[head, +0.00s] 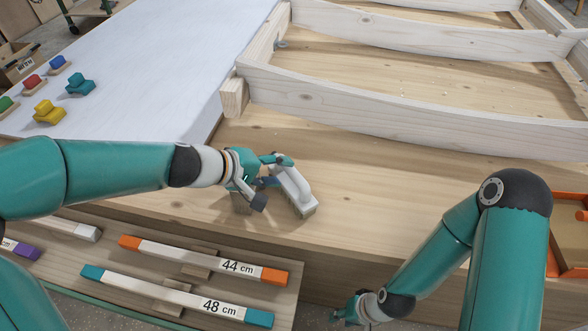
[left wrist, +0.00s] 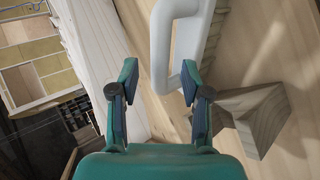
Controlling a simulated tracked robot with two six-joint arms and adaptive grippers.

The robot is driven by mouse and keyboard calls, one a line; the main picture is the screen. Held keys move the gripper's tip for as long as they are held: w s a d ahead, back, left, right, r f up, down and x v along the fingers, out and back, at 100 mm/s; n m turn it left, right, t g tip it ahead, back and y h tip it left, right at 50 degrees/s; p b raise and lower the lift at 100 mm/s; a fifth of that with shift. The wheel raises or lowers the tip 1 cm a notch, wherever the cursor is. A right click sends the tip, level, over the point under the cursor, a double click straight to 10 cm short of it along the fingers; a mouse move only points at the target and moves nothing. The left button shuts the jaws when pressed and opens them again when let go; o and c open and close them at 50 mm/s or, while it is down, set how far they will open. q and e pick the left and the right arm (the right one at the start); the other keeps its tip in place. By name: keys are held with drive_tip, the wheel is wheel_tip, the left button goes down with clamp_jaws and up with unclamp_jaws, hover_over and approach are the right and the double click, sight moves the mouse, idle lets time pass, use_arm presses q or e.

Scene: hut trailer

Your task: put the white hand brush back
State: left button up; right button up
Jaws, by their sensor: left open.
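The white hand brush (head: 296,188) stands on the wooden bench top, its pale bristle block against the wood. My left gripper (head: 270,178) is open at the brush's left side. In the left wrist view, the brush's white looped handle (left wrist: 161,50) shows ahead of and partly between the open fingers (left wrist: 160,82). I cannot tell whether either finger touches it. A notched wooden block (left wrist: 252,112) sits beside the brush; it shows partly beneath my left gripper in the head view (head: 240,204). My right gripper (head: 350,312) hangs low at the bottom, its fingers too small to judge.
A pale curved wooden frame (head: 420,108) lies behind the brush. A white sheet (head: 160,60) with several coloured blocks is at left. Labelled bars, 44 cm (head: 205,260) and 48 cm (head: 175,296), lie on a lower board in front. An orange tray (head: 570,235) is at right.

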use_arm(q)
drive_tip(key=p+v, duration=0.1)
drive_tip(key=v, duration=0.5)
idle(0.3)
